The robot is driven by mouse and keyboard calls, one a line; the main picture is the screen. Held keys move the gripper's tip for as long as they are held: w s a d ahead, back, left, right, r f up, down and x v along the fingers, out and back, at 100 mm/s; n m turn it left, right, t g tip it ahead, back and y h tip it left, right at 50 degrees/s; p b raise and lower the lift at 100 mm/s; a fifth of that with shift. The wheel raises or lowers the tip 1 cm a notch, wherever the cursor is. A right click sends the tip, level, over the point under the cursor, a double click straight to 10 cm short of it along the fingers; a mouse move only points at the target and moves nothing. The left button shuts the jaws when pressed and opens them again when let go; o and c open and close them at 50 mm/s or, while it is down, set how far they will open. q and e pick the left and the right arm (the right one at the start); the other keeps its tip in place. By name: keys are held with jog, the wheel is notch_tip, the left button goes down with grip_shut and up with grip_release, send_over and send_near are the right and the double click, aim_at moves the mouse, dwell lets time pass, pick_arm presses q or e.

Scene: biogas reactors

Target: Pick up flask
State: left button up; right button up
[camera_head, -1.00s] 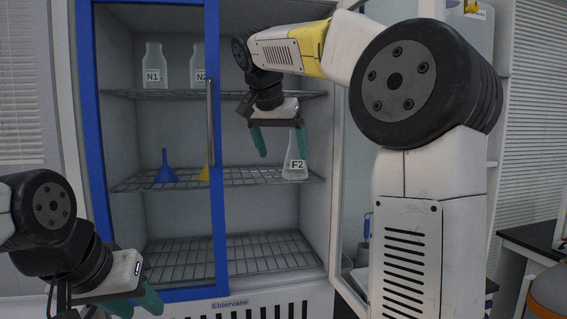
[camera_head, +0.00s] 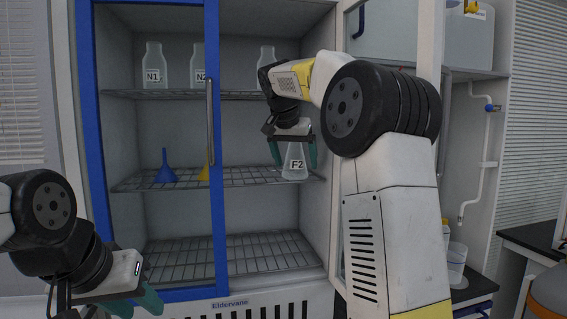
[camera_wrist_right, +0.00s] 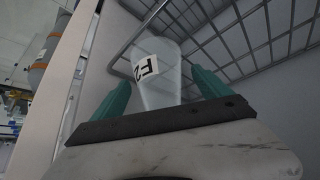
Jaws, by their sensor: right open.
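The flask (camera_head: 294,167), clear and conical with an F2 label, stands upright on the middle wire shelf at its right end. My right gripper (camera_head: 293,160) is open, its green fingers on either side of the flask in the head view. In the right wrist view the flask (camera_wrist_right: 155,75) lies between the open fingers (camera_wrist_right: 160,95), with space visible at the sides. I cannot tell if either finger touches it. My left gripper (camera_head: 138,303) is low at the left, away from the cabinet shelves; its two green fingers appear apart and empty.
The blue-framed cabinet (camera_head: 217,230) has a vertical frame post left of the flask. A blue funnel (camera_head: 166,172) and a yellow funnel (camera_head: 204,173) share the middle shelf (camera_head: 245,177). Bottles, including N1 (camera_head: 154,68), stand above. The bottom shelf (camera_head: 260,257) is bare.

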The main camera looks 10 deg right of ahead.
jog(key=c, duration=1.5)
jog(key=shift+r, duration=0.1)
jog(key=shift+c, duration=0.2)
